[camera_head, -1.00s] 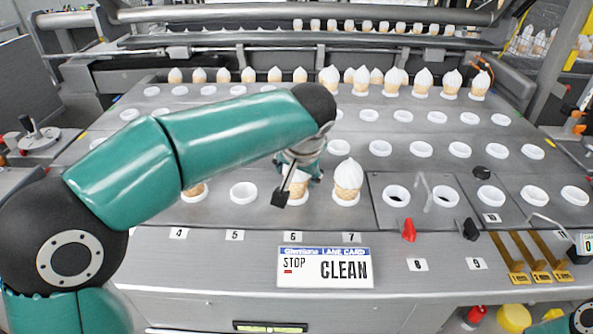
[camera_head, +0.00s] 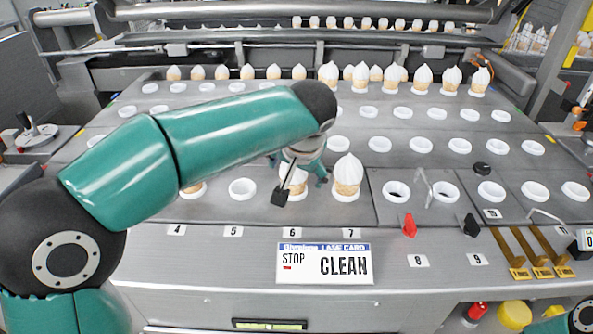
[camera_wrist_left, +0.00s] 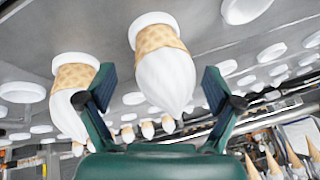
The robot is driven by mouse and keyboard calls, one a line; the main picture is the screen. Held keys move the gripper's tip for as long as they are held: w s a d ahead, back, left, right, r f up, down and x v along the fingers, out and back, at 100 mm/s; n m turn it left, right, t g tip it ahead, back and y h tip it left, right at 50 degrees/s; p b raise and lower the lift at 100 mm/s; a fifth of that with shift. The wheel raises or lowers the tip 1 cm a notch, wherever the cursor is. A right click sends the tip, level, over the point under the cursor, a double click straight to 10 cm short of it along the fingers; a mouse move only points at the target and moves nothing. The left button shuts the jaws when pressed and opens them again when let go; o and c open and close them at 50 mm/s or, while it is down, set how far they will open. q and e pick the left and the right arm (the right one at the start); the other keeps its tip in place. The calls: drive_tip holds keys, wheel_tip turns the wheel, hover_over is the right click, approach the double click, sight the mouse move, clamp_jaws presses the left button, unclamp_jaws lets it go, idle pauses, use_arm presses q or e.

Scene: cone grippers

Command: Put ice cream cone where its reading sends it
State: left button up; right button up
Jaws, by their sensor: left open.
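My left gripper (camera_head: 301,188) is open, its fingers on either side of an ice cream cone (camera_head: 295,179) with white cream in the ring behind label 6. In the left wrist view a cone (camera_wrist_left: 165,75) shows between the open fingers (camera_wrist_left: 160,92), apart from both. A second cone (camera_head: 347,177) stands upright behind label 7. Another (camera_head: 193,188) behind label 4 is mostly hidden by my arm. The lane card (camera_head: 325,264) on the front reads STOP and CLEAN, with a small red mark. My right gripper is not in view.
The ring behind label 5 (camera_head: 242,189) is empty. A back row of cones (camera_head: 273,73) lines the deck. Yellow slides (camera_head: 529,254) are at right.

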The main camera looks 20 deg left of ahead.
use_arm(q)
drive_tip(key=v, duration=1.1)
drive_tip(key=shift+r, duration=0.2)
drive_tip(key=shift+s, duration=0.1)
